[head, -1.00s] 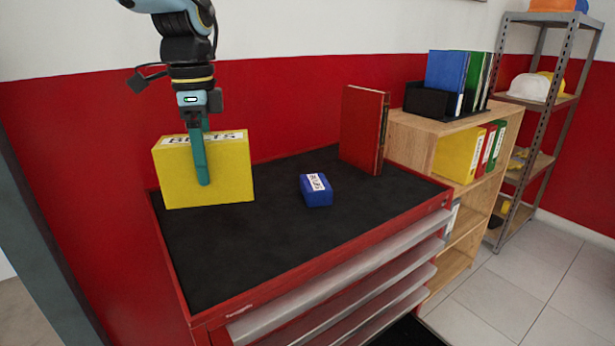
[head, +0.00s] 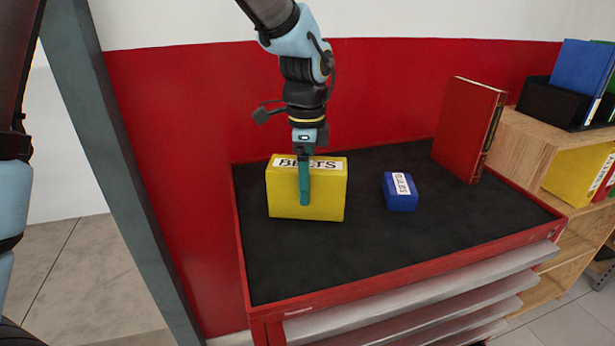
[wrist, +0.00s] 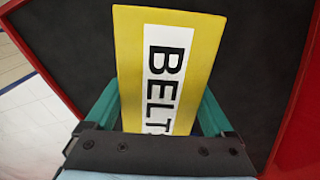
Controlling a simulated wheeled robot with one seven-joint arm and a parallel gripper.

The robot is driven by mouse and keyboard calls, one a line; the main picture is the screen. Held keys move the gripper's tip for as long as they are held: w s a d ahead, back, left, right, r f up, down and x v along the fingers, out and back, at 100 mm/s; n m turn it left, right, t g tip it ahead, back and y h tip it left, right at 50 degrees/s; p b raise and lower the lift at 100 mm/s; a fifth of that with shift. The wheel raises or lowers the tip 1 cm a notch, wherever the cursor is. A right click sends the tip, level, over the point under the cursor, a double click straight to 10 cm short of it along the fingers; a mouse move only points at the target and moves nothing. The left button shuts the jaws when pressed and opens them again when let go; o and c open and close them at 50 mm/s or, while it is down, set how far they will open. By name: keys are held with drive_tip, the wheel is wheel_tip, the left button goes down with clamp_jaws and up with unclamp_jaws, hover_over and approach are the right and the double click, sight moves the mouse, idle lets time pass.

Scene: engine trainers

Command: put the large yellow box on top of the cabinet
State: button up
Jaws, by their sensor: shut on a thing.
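The large yellow box (head: 330,197), labelled BELTS, is upright over the back-left part of the black top of the red cabinet (head: 340,270). Its lower edge is at or just above that top; I cannot tell if it touches. My gripper (head: 304,198) comes from above and is shut on the box, one teal finger showing on its front face. In the wrist view the yellow box (wrist: 130,50) lies between both fingers of my gripper (wrist: 160,112), with the black top behind it.
A small blue box (head: 400,192) stands on the cabinet to the right. A red binder (head: 465,130) stands upright at the back right. A wooden shelf (head: 530,140) is beyond it. The front of the black top is clear. A grey post (head: 115,150) stands left.

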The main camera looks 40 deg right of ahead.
drive_tip(key=shift+f, duration=0.2)
drive_tip(key=o, duration=1.4)
drive_tip(key=shift+o, duration=0.2)
wheel_tip(320, 180, up, 12)
drive_tip(key=shift+r+b, duration=0.1)
drive_tip(key=shift+b, duration=1)
